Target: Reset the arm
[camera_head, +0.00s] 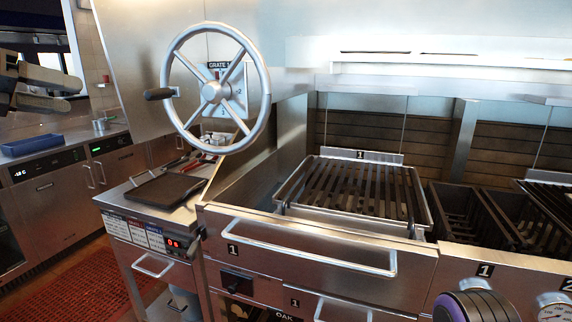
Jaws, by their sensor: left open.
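My left gripper (44,88) shows at the far left edge of the head view, raised above the left counter.
A large metal handwheel (214,91) with a black knob stands over the left of the grill. The slatted grate (356,190) is at the centre. A dark tray (165,189) lies on the side counter. A blue tray (42,145) sits at the far left.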

